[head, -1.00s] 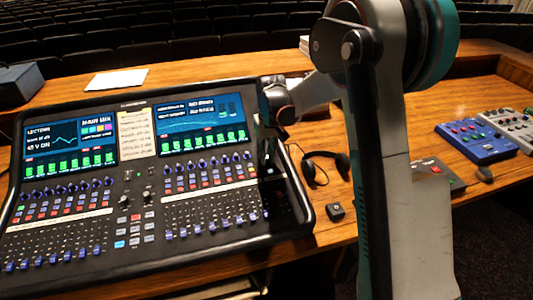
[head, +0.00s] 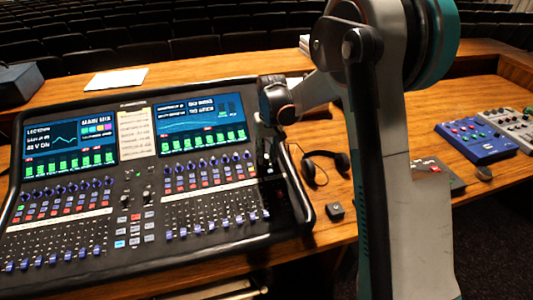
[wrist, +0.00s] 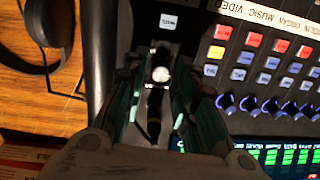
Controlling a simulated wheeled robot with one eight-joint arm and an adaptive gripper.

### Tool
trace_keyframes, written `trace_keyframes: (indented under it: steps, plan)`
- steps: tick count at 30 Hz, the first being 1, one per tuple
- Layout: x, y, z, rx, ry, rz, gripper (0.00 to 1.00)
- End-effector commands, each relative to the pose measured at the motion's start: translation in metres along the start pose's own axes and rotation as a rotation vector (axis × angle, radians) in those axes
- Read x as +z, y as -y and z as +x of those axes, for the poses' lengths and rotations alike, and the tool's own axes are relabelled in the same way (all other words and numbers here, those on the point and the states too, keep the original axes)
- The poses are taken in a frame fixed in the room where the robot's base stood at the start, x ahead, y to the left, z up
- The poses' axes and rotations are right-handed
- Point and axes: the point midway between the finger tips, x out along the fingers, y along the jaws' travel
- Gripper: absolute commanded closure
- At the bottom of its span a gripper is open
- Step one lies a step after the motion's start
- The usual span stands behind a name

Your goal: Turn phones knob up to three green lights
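The phones knob, a small round knob with a silver top (wrist: 160,74), shows in the wrist view on the dark right side strip of the mixing desk (head: 130,190). My gripper (wrist: 160,62) reaches down over this strip, with one finger on each side of the knob. I cannot tell whether the fingers touch it. The knob's three lights cannot be made out.
Headphones (head: 325,163) lie on the wooden table right of the desk. A blue mixer (head: 475,138) stands farther right. Coloured buttons and blue knobs (wrist: 270,105) are close beside the fingers in the wrist view.

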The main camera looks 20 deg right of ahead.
Motion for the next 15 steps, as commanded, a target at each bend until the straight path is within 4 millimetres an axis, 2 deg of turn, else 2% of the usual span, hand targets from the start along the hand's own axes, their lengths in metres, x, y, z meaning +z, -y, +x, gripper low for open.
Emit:
trace_keyframes:
  steps: [8, 11, 15]
  plan:
    - [0.001, 0.000, -0.008, 0.000, 0.001, 0.000, 0.74]
    - [0.001, 0.000, -0.022, 0.000, 0.001, 0.000, 0.74]
    - [0.001, 0.000, -0.051, 0.000, 0.001, 0.000, 0.74]
